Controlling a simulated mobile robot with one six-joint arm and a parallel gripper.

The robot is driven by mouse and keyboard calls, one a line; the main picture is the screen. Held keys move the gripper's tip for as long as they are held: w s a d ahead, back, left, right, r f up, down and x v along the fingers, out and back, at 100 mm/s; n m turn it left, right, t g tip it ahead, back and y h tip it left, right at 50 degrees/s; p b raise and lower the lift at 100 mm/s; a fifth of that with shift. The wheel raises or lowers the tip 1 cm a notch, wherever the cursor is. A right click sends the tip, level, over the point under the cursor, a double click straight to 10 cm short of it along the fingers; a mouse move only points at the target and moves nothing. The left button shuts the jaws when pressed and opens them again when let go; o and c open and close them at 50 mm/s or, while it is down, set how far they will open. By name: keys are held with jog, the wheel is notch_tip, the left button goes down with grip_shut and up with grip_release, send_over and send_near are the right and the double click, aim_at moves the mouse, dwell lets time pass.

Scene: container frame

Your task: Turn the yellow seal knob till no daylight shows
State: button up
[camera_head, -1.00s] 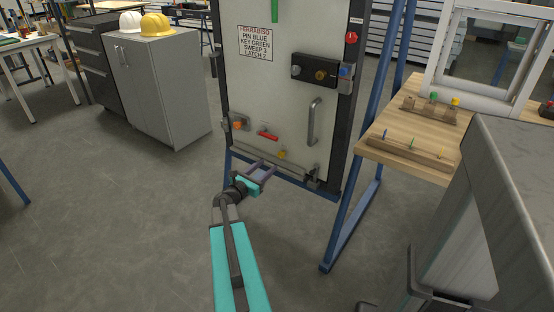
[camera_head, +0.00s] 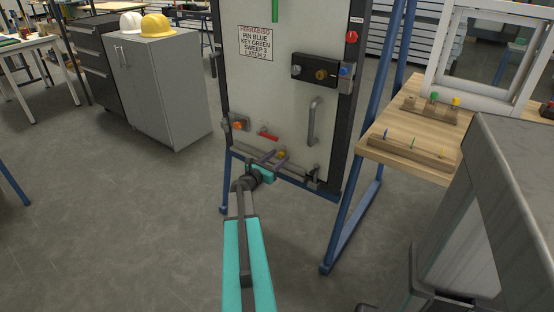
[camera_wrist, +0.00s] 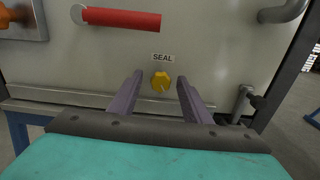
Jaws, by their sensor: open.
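The yellow seal knob (camera_wrist: 161,81) sits on the lower part of the pale door panel (camera_wrist: 215,50), under a label reading SEAL (camera_wrist: 163,58). In the head view the knob (camera_head: 281,154) is small and partly behind my fingers. My gripper (camera_wrist: 158,85) is open, its two purple fingers pointing at the panel. In the wrist view the knob shows between the fingertips, nearly centred. I cannot tell whether the fingers reach around it or stop short. A bottom rail (camera_wrist: 80,112) runs along the panel's lower edge below the knob. No daylight gap can be made out.
A red handle (camera_wrist: 122,18) is above left of the knob and a grey grab handle (camera_head: 314,121) above right. An orange knob (camera_head: 238,125) is at the panel's left edge. A wooden table (camera_head: 395,147) stands right of the blue frame. Floor at left is clear.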

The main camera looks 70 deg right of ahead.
jog(key=c, duration=1)
jog(key=shift+c, duration=0.2)
jog(key=shift+m+b, duration=0.3)
jog(key=shift+b, duration=0.2)
jog(key=shift+f+m+b, duration=0.1)
jog(key=shift+m+b, duration=0.6)
jog(key=shift+b, duration=0.25)
jog(key=shift+m+b, duration=0.8)
jog(key=shift+b, duration=0.05)
jog(key=shift+w, duration=0.1)
